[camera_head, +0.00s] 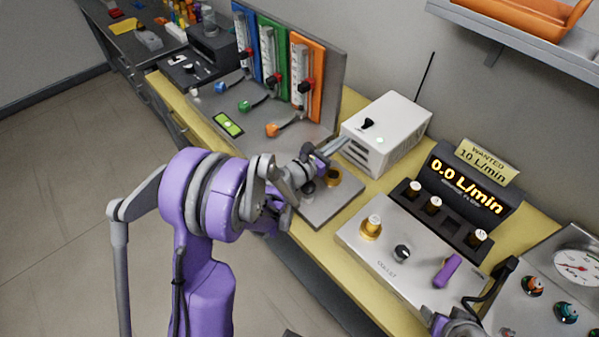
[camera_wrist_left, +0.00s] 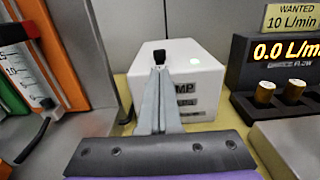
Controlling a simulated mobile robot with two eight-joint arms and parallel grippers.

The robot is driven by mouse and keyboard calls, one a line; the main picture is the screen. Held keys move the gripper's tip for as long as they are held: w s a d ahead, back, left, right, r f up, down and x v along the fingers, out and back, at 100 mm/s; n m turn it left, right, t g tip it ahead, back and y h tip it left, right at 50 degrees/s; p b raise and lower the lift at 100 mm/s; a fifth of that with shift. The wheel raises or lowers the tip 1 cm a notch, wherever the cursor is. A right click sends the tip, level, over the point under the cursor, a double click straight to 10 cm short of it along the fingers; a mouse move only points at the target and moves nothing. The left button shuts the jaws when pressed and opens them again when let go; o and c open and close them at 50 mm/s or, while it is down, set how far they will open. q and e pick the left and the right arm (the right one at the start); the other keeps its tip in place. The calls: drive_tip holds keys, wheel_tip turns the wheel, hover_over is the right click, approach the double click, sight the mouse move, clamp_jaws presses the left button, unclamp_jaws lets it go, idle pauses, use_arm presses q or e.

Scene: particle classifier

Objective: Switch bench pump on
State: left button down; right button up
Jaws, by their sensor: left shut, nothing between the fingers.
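My left gripper (camera_head: 338,145) is shut and empty at the pump's left side. In the left wrist view its fingertips (camera_wrist_left: 159,73) appear just below the switch; I cannot tell whether they touch it. A purple and grey part at the bottom right seems to be my right arm; its fingers are unclear.
The flow display (camera_head: 468,185) reads 0.0 L/min, under a "WANTED 10 L/min" sign (camera_head: 487,162). A panel of coloured flow tubes (camera_head: 307,80) stands left of the pump. A grey collect box (camera_head: 405,262) with knobs lies to the right. A shelf (camera_head: 520,45) overhangs at top right.

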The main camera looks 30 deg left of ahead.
wheel_tip(320, 180, down, 3)
drive_tip(key=shift+w+d+r+b, duration=0.1)
drive_tip(key=shift+r+b, duration=0.05)
drive_tip(key=shift+b, duration=0.85)
use_arm(q)
drive_tip(key=v, duration=1.4)
drive_tip(key=shift+s+a, duration=0.15)
drive_tip(key=shift+f, duration=0.1)
